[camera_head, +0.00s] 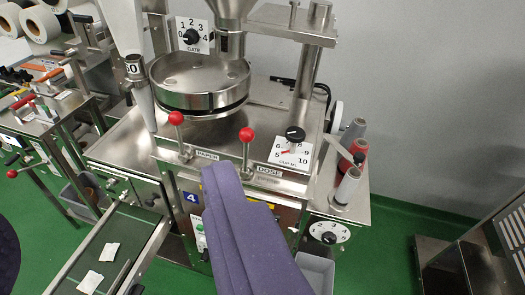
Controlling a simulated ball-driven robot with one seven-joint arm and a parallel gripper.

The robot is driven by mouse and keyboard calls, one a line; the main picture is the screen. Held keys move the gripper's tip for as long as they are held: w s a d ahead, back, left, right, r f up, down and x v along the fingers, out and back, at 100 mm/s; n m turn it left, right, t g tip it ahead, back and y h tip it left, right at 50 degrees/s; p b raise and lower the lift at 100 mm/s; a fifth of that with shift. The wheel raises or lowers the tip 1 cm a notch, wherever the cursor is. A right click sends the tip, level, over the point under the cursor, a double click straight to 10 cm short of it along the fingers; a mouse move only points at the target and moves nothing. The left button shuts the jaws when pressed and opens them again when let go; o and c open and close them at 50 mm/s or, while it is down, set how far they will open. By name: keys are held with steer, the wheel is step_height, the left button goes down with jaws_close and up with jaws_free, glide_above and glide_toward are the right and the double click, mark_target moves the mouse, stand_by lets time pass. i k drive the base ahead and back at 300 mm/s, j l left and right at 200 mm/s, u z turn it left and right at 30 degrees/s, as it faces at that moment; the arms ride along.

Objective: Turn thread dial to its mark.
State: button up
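A round white dial with a black knob (329,237) sits low on the right side of the steel machine, under the thread spools. I take it to be the thread dial; its numbers and mark are too small to read. A long purple part of mine (245,235) reaches up from the bottom centre, in front of the machine and left of this dial. No separate fingertips can be made out on it, so I cannot tell whether my gripper is open or shut. It appears apart from the dial.
A CUP ML dial (295,140) and a GATE dial (191,37) sit higher up. Two red-knobbed levers (246,135) (176,118) stand at PAPER and DOSE. Thread spools (347,185) stand at right. A grey bin (316,270) is below the dial.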

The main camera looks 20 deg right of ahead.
mark_target(329, 238)
steer(key=z, duration=1)
